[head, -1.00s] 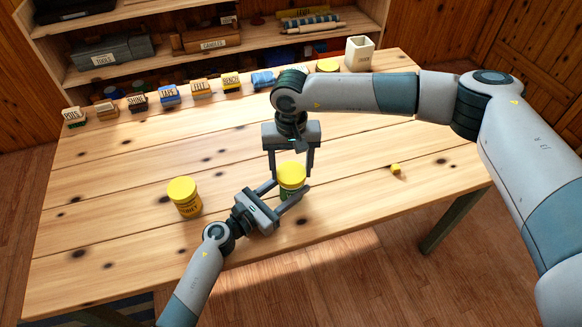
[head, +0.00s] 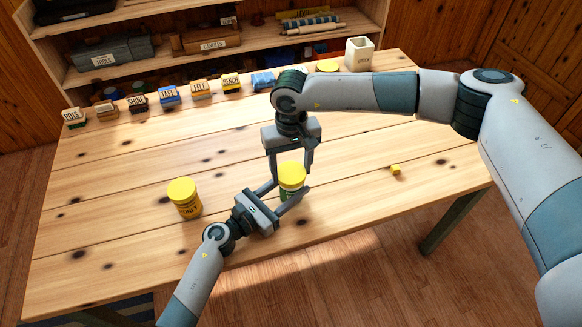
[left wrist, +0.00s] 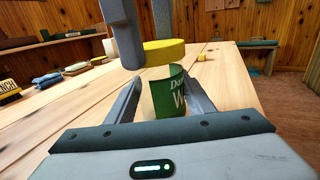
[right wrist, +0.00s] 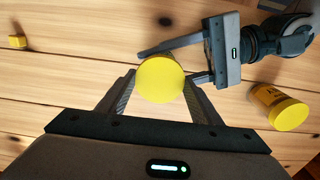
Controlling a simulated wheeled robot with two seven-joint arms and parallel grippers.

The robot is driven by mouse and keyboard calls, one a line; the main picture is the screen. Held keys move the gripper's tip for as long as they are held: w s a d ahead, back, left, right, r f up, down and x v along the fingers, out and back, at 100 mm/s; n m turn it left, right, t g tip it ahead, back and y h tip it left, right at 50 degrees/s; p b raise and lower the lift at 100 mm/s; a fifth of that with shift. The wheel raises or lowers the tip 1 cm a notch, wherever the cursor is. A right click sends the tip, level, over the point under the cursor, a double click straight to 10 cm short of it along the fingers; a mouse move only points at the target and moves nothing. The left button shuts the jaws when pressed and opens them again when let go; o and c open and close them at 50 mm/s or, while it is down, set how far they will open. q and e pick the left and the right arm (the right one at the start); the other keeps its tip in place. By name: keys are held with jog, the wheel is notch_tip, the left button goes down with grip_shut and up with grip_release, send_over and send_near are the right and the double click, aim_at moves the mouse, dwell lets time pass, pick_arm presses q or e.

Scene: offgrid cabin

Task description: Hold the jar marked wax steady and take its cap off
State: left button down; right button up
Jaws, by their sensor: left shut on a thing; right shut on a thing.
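My left gripper (head: 288,190) is shut around the jar's body from the front left. My right gripper (head: 291,170) comes from above, shut on the cap with a finger on either side.
A yellow jar (head: 185,199) with a yellow cap stands to the left. A small yellow block (head: 395,169) lies to the right. Several labelled blocks (head: 169,94) line the back edge, with a pale square holder (head: 359,54). The table's front right is clear.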

aim_at(291, 172)
jog(key=shift+r, duration=0.15)
jog(key=shift+r, duration=0.75)
jog(key=shift+r, duration=0.25)
jog(key=shift+r, duration=1.95)
pick_arm(q)
jog(key=c, duration=0.8)
grip_release()
jog(key=shift+o, duration=0.2)
jog(key=b+v, duration=0.2)
jog(key=v, duration=0.8)
jog(key=shift+s+a+f, duration=0.15)
jog(key=shift+s+a, duration=0.15)
pick_arm(e)
notch_tip(291, 172, down, 2)
jog(key=shift+f, duration=0.25)
pick_arm(q)
jog(key=shift+s+a+b, duration=0.35)
jog(key=shift+s+a, duration=0.05)
jog(key=shift+a, duration=0.05)
pick_arm(e)
jog(key=shift+f, duration=0.1)
